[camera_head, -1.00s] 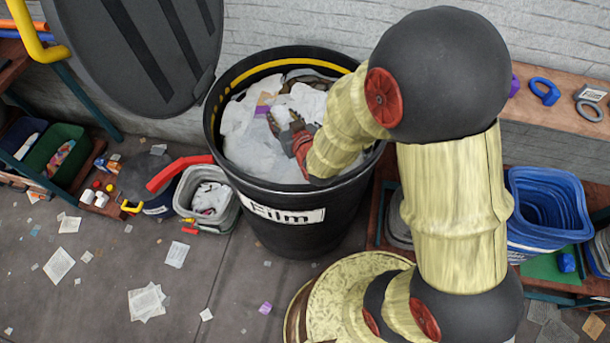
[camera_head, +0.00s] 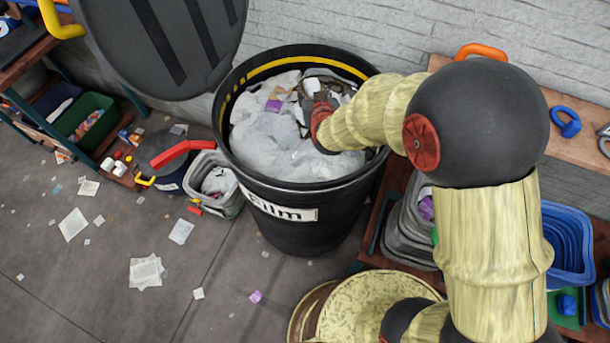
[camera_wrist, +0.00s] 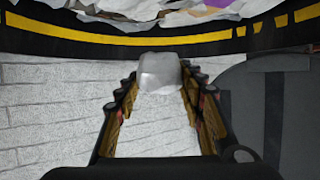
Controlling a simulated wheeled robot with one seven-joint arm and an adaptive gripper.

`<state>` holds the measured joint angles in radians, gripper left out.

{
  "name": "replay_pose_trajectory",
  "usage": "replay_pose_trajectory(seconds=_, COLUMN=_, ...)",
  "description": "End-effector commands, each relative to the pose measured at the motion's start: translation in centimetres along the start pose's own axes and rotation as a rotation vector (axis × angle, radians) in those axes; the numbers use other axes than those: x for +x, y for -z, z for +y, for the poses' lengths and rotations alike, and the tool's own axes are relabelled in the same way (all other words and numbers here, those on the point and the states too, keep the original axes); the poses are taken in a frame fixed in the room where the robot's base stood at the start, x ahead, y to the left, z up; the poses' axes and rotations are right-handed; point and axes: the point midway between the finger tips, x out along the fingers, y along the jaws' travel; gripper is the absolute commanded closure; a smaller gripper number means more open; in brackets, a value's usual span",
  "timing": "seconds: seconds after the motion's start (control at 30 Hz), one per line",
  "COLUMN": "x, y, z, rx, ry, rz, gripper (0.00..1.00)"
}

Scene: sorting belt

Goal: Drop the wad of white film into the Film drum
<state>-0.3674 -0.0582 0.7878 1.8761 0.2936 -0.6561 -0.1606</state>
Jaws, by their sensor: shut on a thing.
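The black Film drum (camera_head: 335,218) stands open, with a yellow stripe inside its rim and a white label on its front. It holds a heap of pale film and scraps. My gripper (camera_head: 314,84) is over the drum mouth, near the back of the heap. The wrist view shows my gripper (camera_wrist: 160,80) shut on the small wad of white film (camera_wrist: 160,70) between its fingertips. In the head view the wad is hard to tell from the film behind it. Its height above the heap is unclear.
The drum's dark lid (camera_head: 165,45) stands raised at the back left. A grey bin (camera_head: 214,185) stands left of the drum, and blue tubs (camera_head: 568,240) stand at the right. A white brick wall (camera_head: 330,25) is close behind the drum. Paper scraps litter the floor.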

Motion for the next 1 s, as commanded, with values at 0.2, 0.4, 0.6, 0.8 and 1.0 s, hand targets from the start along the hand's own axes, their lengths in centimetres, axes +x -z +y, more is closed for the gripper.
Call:
replay_pose_trajectory(seconds=0.2, x=1.1, y=-2.6, z=0.0, rx=0.0, ry=0.001, rz=-0.001, gripper=0.71)
replay_pose_trajectory(seconds=0.4, x=1.5, y=-3.7, z=0.0, rx=-0.001, ry=0.0, rz=0.001, gripper=0.71)
replay_pose_trajectory(seconds=0.6, x=1.5, y=-3.6, z=0.0, rx=0.0, ry=0.0, rz=0.001, gripper=0.71)
replay_pose_trajectory(seconds=0.8, x=1.5, y=-3.6, z=0.0, rx=0.0, ry=0.0, rz=0.001, gripper=0.52)
replay_pose_trajectory(seconds=1.0, x=1.5, y=-3.6, z=0.0, rx=0.0, ry=0.0, rz=0.001, gripper=0.41)
